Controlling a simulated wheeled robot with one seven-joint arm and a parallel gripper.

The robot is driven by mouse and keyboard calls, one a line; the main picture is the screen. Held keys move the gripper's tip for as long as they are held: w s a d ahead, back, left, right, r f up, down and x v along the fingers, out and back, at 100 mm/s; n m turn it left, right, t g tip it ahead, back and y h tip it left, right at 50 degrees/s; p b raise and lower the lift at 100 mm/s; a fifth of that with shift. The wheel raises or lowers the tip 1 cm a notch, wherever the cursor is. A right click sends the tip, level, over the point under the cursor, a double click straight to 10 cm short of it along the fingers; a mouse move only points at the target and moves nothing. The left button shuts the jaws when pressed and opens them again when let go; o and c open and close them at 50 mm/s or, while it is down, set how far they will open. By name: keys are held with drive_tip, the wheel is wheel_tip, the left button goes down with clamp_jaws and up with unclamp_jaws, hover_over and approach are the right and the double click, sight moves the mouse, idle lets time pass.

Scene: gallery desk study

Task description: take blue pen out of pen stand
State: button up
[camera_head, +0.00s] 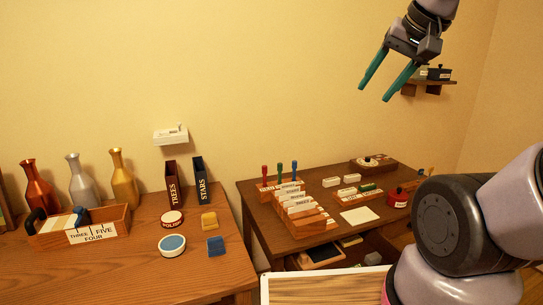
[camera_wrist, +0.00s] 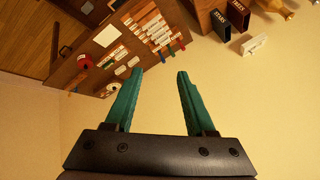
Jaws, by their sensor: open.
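The blue pen (camera_head: 294,168) stands upright at the right end of a row of three pens, beside a green pen (camera_head: 280,170) and a red pen (camera_head: 265,172). They rise from the pen stand (camera_head: 266,185) at the back left of the right-hand desk. The stand is partly hidden behind a card rack. My gripper (camera_head: 374,93) is open and empty, high in front of the wall, above and to the right of the pens. In the wrist view its two teal fingers (camera_wrist: 160,72) are apart, and the pens show small and upside down beyond them.
A wooden card rack (camera_head: 305,218) stands just in front of the pens. A red pot (camera_head: 397,198), a white card (camera_head: 359,215) and a dial box (camera_head: 373,164) are on the same desk. A wall shelf (camera_head: 424,88) is near my gripper. The left desk holds vases (camera_head: 123,180).

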drive_tip(key=w+a+f+m+g+y, duration=0.1)
drive_tip(key=w+a+f+m+y, duration=0.2)
drive_tip(key=w, duration=0.8)
drive_tip(key=w+a+f+m+y, duration=0.25)
drive_tip(key=w+f, duration=0.25)
drive_tip(key=w, duration=0.6)
drive_tip(key=w+a+f+m+g+y, duration=0.1)
drive_tip(key=w+a+f+m, duration=0.25)
drive_tip(key=w, duration=0.75)
drive_tip(key=w+d+f+m+t+y, duration=0.1)
drive_tip(key=w+d+f+m, duration=0.1)
drive_tip(key=w+f+m, duration=0.5)
drive_tip(key=w+d+f+t+y, duration=0.1)
drive_tip(key=w+f+t, duration=0.1)
drive_tip(key=w+f, duration=0.6)
drive_tip(key=m+t+h, duration=0.2)
drive_tip(key=m, duration=0.5)
approach(294, 176)
drive_tip(key=x, duration=1)
drive_tip(key=shift+w+d+f, duration=0.1)
drive_tip(key=shift+w+f, duration=0.05)
drive_tip(key=shift+w, duration=0.3)
clamp_jaws()
